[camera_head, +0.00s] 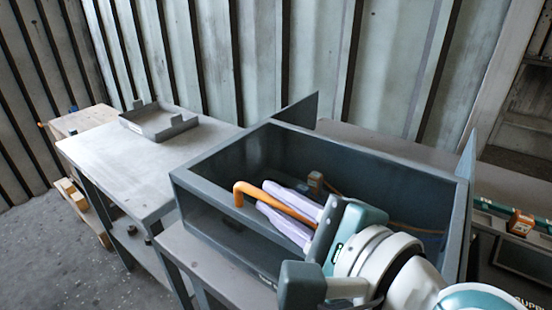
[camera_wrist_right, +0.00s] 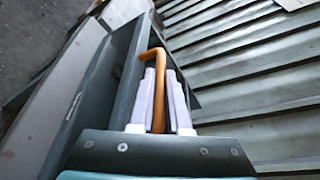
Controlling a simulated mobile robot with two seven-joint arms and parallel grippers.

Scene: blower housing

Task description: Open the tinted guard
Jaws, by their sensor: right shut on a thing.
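A dark grey-blue housing (camera_head: 185,181) shaped like a deep box stands on the table in the head view. Its upper area looks dark and see-through, but I cannot clearly tell the edges of the tinted guard. A bent orange handle (camera_head: 243,188) sits over the housing. My right gripper (camera_head: 270,197) reaches in from the lower right, its two pale lilac fingers shut on the handle. In the right wrist view the handle (camera_wrist_right: 154,53) runs between the fingers, its bent end showing beyond the tips. Where the handle joins the guard is hidden. My left gripper is in neither view.
A grey table (camera_head: 110,160) with a shallow metal tray (camera_head: 158,122) stands left of the housing. A ribbed metal wall (camera_head: 240,60) closes the back. A shelf with an orange-brown item (camera_head: 520,222) is at right.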

